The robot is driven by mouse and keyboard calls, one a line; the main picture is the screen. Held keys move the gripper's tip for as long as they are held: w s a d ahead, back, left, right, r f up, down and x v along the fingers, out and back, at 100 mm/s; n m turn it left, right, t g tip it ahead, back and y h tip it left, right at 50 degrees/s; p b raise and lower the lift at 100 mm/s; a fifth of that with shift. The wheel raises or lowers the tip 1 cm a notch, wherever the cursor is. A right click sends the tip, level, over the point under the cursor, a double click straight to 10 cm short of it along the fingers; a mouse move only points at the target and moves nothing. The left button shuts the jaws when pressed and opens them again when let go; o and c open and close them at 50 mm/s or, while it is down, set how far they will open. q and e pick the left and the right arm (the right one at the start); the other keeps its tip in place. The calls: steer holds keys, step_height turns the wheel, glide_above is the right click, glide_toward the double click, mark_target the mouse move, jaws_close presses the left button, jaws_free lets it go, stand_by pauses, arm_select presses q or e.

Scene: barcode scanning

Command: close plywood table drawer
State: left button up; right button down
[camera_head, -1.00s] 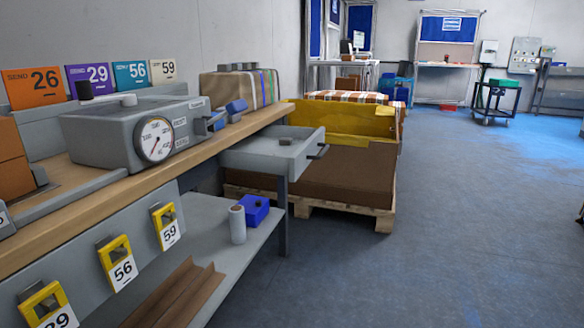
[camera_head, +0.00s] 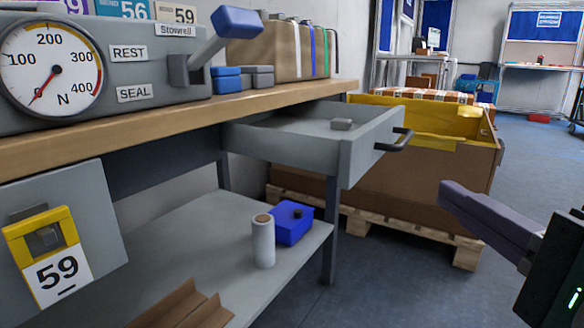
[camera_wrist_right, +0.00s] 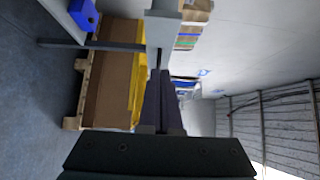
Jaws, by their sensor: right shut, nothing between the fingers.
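The grey table drawer (camera_head: 365,160) is pulled out from under the wooden worktop (camera_head: 120,132). My right gripper (camera_head: 447,192) is to the right of the drawer and a little lower in the picture, apart from the handle. Its fingers are shut and hold nothing. In the right wrist view, the shut fingers (camera_wrist_right: 161,75) point towards a light grey panel (camera_wrist_right: 163,32), which appears to be the drawer. My left gripper is out of view.
A wooden pallet with a large brown and yellow box (camera_head: 425,178) stands behind the drawer. The lower shelf (camera_head: 200,245) holds a white roll (camera_head: 263,242) and a blue box (camera_head: 293,222). The floor at right is open.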

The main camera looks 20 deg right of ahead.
steer(key=b, duration=0.2)
glide_toward(364, 154)
steer(key=w+d, duration=0.2)
steer(key=d, duration=0.1)
steer(key=w+a, duration=0.1)
steer(key=w+b, duration=0.1)
steer(key=w, duration=0.1)
steer(key=shift+a+f, duration=0.1)
steer(key=shift+a, duration=0.25)
steer(key=shift+w+a+b, duration=0.35)
steer(key=shift+w, duration=0.1)
